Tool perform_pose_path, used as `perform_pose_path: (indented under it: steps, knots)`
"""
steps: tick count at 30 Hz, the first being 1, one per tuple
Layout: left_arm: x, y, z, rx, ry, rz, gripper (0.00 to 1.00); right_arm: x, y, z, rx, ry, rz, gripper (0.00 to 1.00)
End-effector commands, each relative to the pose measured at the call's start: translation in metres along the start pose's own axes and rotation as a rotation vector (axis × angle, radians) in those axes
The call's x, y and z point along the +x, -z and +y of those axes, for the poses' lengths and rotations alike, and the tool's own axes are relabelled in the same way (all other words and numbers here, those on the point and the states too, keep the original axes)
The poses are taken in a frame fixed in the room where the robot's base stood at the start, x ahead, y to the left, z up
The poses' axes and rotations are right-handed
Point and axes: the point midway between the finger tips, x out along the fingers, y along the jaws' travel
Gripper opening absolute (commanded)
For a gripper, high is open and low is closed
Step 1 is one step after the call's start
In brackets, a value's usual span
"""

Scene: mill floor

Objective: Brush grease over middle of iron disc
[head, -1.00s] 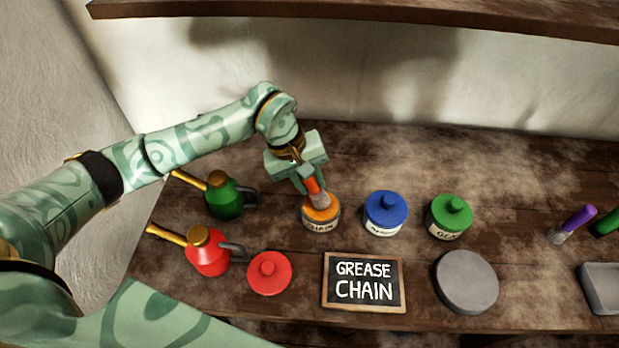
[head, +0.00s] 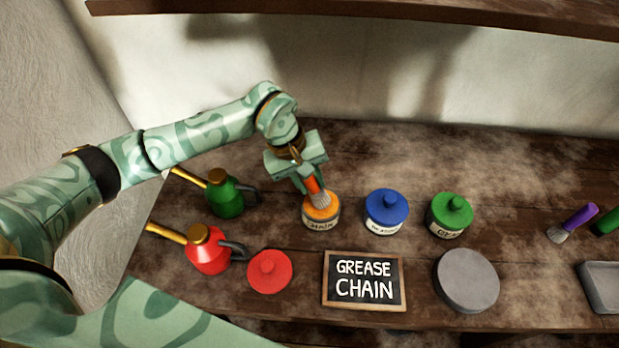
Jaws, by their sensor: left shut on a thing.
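My left gripper (head: 306,186) is shut on a brush with an orange-red handle (head: 313,185), held bristles down. The bristles are at the orange grease in the open pot labelled CHAIN (head: 322,218); whether they touch the grease I cannot tell for certain. The grey iron disc (head: 467,281) lies flat at the front right of the pots, and its top looks bare. A chalkboard reading GREASE CHAIN (head: 364,281) lies between the red lid (head: 269,272) and the disc. My right gripper is not in view.
A blue-lidded pot (head: 386,211) and a green-lidded pot (head: 450,214) stand behind the disc. Green (head: 224,195) and red (head: 208,251) oil cans stand left. A purple brush (head: 574,221) and a grey tray (head: 602,285) are at the right. A shelf (head: 370,14) hangs above.

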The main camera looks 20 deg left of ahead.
Motion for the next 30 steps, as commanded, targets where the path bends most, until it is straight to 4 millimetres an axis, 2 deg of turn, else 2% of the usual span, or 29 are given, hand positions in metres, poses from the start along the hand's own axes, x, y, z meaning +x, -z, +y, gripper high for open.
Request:
perform_pose_path:
  steps: [14,30]
  knots:
    - [-0.002,-0.001,0.0,-0.001,0.003,-0.001,0.04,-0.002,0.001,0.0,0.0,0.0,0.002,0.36]
    - [-0.051,-0.005,0.017,0.001,0.0,0.002,0.04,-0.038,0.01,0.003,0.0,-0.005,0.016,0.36]
